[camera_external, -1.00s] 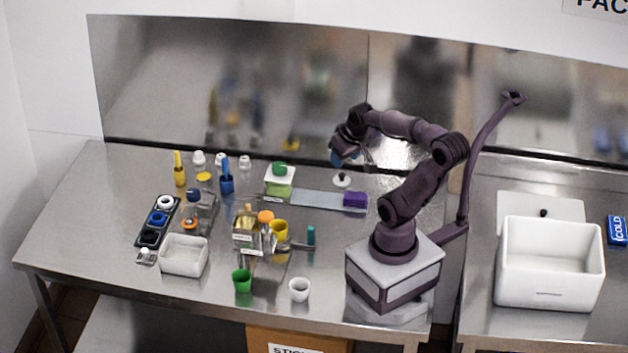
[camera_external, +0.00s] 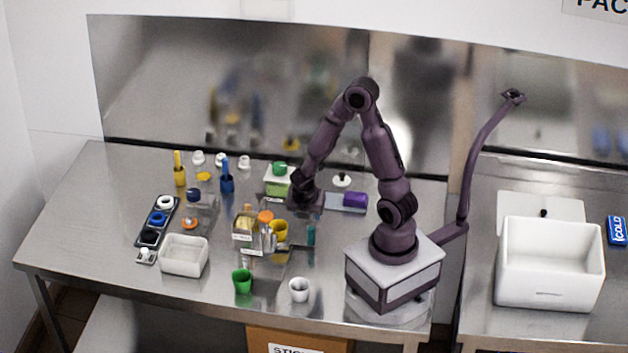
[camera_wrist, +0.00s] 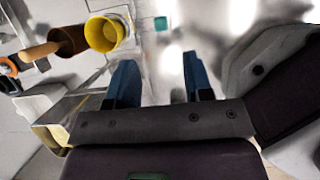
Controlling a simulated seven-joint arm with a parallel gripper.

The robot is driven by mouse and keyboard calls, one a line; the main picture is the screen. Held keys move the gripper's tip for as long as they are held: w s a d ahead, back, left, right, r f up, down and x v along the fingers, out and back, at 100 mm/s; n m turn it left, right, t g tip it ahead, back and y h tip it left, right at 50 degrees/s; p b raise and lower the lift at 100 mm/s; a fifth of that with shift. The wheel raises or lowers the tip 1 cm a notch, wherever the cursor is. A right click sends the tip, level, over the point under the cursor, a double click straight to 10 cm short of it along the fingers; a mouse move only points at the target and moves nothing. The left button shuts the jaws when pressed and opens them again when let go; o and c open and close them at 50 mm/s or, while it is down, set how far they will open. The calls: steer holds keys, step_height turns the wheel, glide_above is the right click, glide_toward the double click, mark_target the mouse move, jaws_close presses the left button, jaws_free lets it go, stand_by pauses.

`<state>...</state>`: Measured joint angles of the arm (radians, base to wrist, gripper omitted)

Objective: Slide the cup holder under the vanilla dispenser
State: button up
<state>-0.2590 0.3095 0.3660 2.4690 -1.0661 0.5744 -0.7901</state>
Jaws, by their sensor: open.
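A yellow cup (camera_external: 279,229) stands beside the labelled dispenser group (camera_external: 247,228) mid-table; the labels are too small to read. A teal upright piece (camera_external: 311,235) stands just right of the cup and looks like the handle of the cup holder, whose body I cannot make out clearly. In the wrist view the yellow cup (camera_wrist: 103,33) is at upper left and the teal piece (camera_wrist: 160,23) is at top centre, beyond the fingertips. My gripper (camera_external: 303,203) is low over the table, behind the cup and teal piece. Its blue fingers (camera_wrist: 158,72) are apart with nothing between them.
A green-and-white box (camera_external: 278,182) is close on my gripper's left, and a purple block (camera_external: 355,200) is to its right. A white tub (camera_external: 184,256), green cup (camera_external: 242,281) and white cup (camera_external: 299,290) stand at the front. The table's left end is clear.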

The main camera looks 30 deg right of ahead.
mark_target(311, 228)
steer(key=x, duration=1.2)
steer(key=shift+s, duration=0.1)
jaws_close()
